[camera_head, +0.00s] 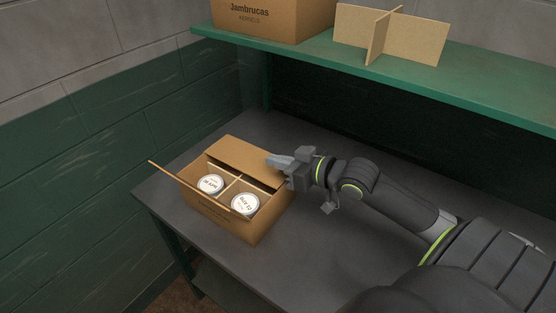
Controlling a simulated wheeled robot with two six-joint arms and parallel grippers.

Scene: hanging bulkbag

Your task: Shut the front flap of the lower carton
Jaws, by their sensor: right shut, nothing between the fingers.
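The lower carton (262,225) is a brown box on the dark table. Its front flap (195,188) is open, seen nearly edge-on as a long thin strip along the front side. A back flap (240,154) shows as a broad panel at the far side; its exact tilt is hard to tell. Between the flaps, a white-lidded can (210,184) and a second one (245,204) sit in divided compartments. My right gripper (272,160) is shut and empty, its fingertips at the back flap's right end; I cannot tell whether they touch. My left gripper is not in view.
The dark table (305,262) is clear to the right of the carton, below my right arm. A green shelf (300,47) runs above the back, holding another carton (262,20) and a cardboard divider (400,35). A green-grey block wall (70,150) stands left.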

